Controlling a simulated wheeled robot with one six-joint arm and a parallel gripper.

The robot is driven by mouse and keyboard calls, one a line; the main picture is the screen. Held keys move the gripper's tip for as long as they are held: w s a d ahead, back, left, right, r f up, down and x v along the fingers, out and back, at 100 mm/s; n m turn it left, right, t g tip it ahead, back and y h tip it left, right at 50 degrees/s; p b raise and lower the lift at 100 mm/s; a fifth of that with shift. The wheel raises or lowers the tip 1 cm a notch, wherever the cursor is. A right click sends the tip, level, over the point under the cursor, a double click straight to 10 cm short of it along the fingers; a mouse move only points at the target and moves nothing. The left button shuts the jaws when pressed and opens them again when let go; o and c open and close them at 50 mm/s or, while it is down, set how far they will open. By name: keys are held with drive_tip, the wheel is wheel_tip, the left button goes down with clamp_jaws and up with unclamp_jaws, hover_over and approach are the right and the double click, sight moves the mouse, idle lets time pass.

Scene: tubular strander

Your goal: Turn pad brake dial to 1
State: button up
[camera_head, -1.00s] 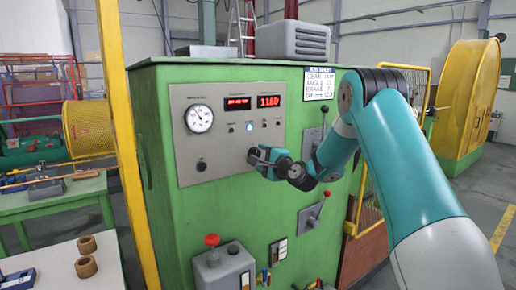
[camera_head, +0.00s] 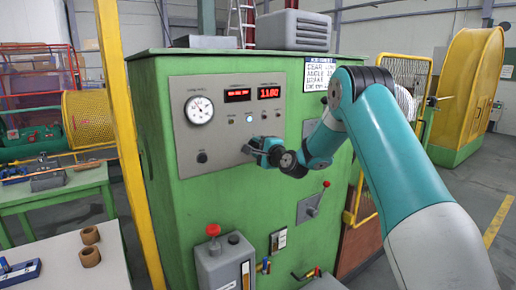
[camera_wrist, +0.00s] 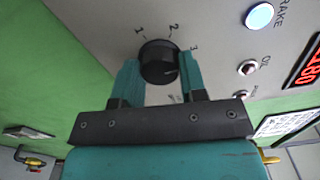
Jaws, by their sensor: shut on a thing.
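The pad brake dial is a round black knob (camera_wrist: 159,62) on the grey panel, seen in the wrist view. The numbers 1, 2 and 3 are printed around it, with 1 at its upper left. A small pale mark shows on the knob's right side; I cannot tell for sure which number it points to. My gripper (camera_wrist: 160,80) is shut on the knob, one teal finger on each side. In the head view my gripper (camera_head: 248,150) is at the panel's lower right and hides the dial.
The panel (camera_head: 180,140) on the green cabinet (camera_head: 210,210) carries a round gauge (camera_head: 199,110), red displays (camera_head: 268,93) and a lit button (camera_head: 249,118), also in the wrist view (camera_wrist: 260,16). A small black knob (camera_head: 202,158) sits left of my gripper. A lever (camera_head: 312,210) is below.

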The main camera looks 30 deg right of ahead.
drive_tip(key=shift+f+n+b, duration=0.15)
drive_tip(key=shift+n+b, duration=0.15)
drive_tip(key=shift+b, duration=0.15)
drive_tip(key=n+b, duration=0.1)
drive_tip(key=b, duration=0.1)
drive_tip(key=n+b, duration=0.2)
drive_tip(key=b, duration=0.1)
drive_tip(key=shift+f+n, duration=0.25)
drive_tip(key=shift+n, duration=0.05)
drive_tip(key=n+b, duration=0.6)
drive_tip(key=b, duration=0.3)
drive_tip(key=n+b, duration=0.4)
drive_tip(key=b, duration=0.1)
drive_tip(key=shift+n+b, duration=0.3)
drive_tip(key=shift+n, duration=0.1)
drive_tip(key=n+b, duration=0.1)
drive_tip(key=n, duration=0.1)
drive_tip(key=n+b, duration=0.1)
drive_tip(key=b, duration=0.1)
drive_tip(key=shift+r+n+b, duration=0.2)
drive_tip(key=shift+n+b, duration=0.1)
drive_tip(key=shift+n, duration=0.1)
drive_tip(key=shift+n+b, duration=0.4)
drive_tip(key=shift+n, duration=0.1)
drive_tip(key=shift+r, duration=0.15)
drive_tip(key=o, duration=0.9)
